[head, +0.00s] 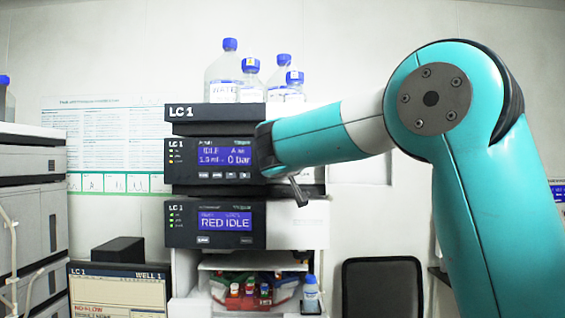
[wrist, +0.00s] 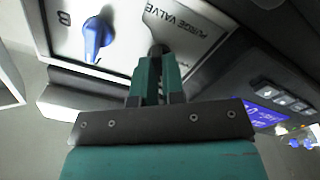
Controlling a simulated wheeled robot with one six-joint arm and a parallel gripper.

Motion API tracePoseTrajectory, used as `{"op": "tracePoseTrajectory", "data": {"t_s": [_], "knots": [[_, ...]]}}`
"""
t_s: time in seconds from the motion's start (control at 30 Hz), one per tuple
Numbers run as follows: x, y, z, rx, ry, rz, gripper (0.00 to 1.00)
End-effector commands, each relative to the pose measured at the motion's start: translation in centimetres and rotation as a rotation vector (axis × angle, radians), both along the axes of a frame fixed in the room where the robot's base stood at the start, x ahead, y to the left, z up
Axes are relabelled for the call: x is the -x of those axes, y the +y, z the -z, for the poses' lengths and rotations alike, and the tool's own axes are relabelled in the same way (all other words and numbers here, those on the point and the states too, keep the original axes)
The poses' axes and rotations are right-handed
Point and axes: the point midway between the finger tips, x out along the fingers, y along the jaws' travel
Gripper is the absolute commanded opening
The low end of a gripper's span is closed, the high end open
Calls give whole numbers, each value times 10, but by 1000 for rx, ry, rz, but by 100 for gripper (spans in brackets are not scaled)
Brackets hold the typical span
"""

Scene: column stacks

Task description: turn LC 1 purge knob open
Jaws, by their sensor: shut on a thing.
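The LC 1 stack (head: 218,150) stands in the middle of the head view, its pump display reading IDLE and 0 bar. In the wrist view a light panel carries the label PURGE VALVE (wrist: 180,22). Beside the label is a small dark knob (wrist: 157,47), mostly hidden by my fingers. My gripper (wrist: 158,62) is shut on this purge knob. How far the knob is turned cannot be told.
A blue knob (wrist: 97,38) beside the letter B sits left of my fingers on the same panel. Bottles (head: 224,75) with blue caps stand on top of the stack. A black chair (head: 382,285) is at the lower right, and a monitor (head: 118,290) at the lower left.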

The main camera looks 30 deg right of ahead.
Motion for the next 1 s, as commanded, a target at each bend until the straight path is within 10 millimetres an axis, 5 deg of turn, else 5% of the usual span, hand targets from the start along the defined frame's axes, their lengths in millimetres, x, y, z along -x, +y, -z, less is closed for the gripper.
{"op": "tracePoseTrajectory", "data": {"t_s": [0.6,1.0], "knots": [[-1,1,1,455,307,0,0],[-1,1,2,608,412,0,0]]}}
